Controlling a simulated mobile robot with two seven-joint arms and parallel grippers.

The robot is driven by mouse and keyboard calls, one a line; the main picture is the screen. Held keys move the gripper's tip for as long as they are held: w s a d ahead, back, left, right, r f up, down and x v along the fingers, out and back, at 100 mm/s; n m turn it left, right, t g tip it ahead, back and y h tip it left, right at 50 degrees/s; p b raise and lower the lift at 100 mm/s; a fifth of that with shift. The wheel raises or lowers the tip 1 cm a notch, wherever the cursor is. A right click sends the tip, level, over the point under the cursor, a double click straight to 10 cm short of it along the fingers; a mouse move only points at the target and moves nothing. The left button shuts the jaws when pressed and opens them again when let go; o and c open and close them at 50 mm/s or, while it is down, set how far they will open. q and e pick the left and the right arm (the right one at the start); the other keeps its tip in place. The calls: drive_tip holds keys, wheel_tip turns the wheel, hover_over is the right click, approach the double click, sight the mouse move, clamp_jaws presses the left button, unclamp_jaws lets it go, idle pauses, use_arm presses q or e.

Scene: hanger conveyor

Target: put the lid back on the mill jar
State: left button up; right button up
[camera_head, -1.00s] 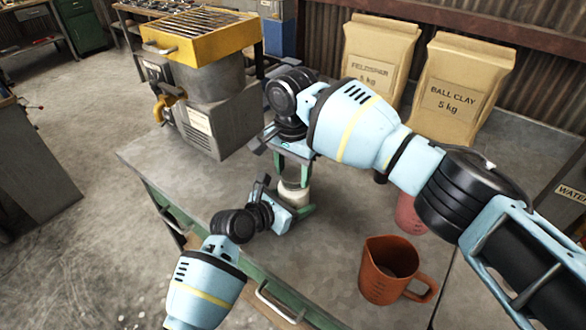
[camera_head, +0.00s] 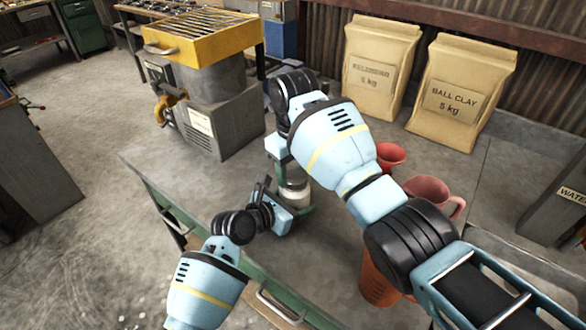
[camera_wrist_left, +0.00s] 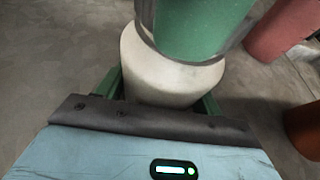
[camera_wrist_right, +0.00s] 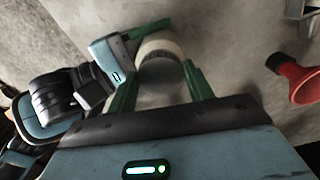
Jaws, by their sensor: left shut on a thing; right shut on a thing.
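The mill jar (camera_head: 293,193) is a small whitish pot standing upright on the bench. My left gripper (camera_head: 300,212) is shut around its side, and the jar also shows in the left wrist view (camera_wrist_left: 160,80). The lid (camera_wrist_right: 163,85), greyish and round, sits between the green fingers of my right gripper (camera_wrist_right: 162,92), which is shut on it. In the left wrist view the lid's clear-looking rim (camera_wrist_left: 190,50) and a green finger overlap the jar's top. The lid is at the jar mouth; I cannot tell whether it is seated or slightly above it.
A red funnel (camera_head: 391,154), a pink mug (camera_head: 432,192) and an orange jug (camera_head: 376,280) stand right of the jar, partly behind my right arm. Two paper bags (camera_head: 455,90) stand at the back. A grey machine (camera_head: 215,125) with a yellow grate stands left. Bench space left of the jar is clear.

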drive_tip(key=shift+r+m, duration=0.1)
drive_tip(key=shift+m, duration=0.2)
drive_tip(key=o, duration=1)
drive_tip(key=shift+c, duration=0.2)
drive_tip(key=shift+r, duration=2.2)
drive_tip(key=shift+c, duration=0.4)
